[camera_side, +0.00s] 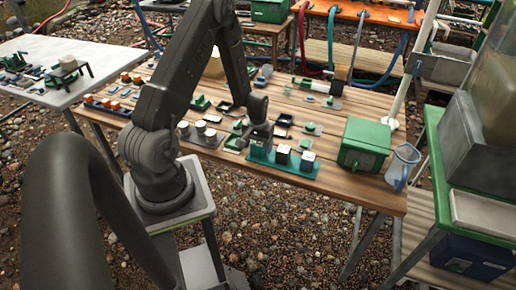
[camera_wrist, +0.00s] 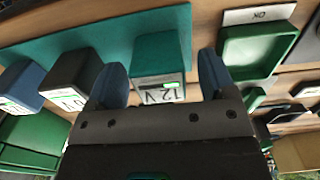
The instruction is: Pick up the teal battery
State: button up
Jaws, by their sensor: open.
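The teal battery (camera_wrist: 158,56), with a white "12 V" label on its end, stands on a teal strip (camera_wrist: 118,36) near the table's front edge. My gripper (camera_wrist: 162,74) is open, with one finger on each side of the battery and a visible gap at both sides. I cannot tell how far the fingertips reach down along it. In the side view, my gripper (camera_side: 260,137) is low over the left end of the strip (camera_side: 302,171), and partly hides the teal battery (camera_side: 259,152).
A black battery (camera_wrist: 75,76) and a blue-grey one (camera_wrist: 22,82) stand beside it on the strip. A green tray (camera_wrist: 256,50) with an "OK" card is on the other side. A green box (camera_side: 362,146) and a clear jug (camera_side: 402,167) stand at the table's right end.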

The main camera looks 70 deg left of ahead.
jog(key=shift+f, duration=0.2)
jog(key=c, duration=1.1)
jog(key=shift+r, duration=0.1)
jog(key=shift+r, duration=0.6)
notch_tip(320, 180, up, 3)
jog(key=s+a+r, duration=0.1)
jog(key=s+r, duration=0.1)
jog(key=s, duration=0.1)
jog(key=s+a+r, duration=0.2)
jog(key=s, duration=0.2)
jog(key=s+a+r, duration=0.2)
jog(key=s, duration=0.1)
jog(key=shift+s+a+r, duration=0.1)
jog(key=shift+s+r, duration=0.15)
jog(key=shift+r, duration=0.05)
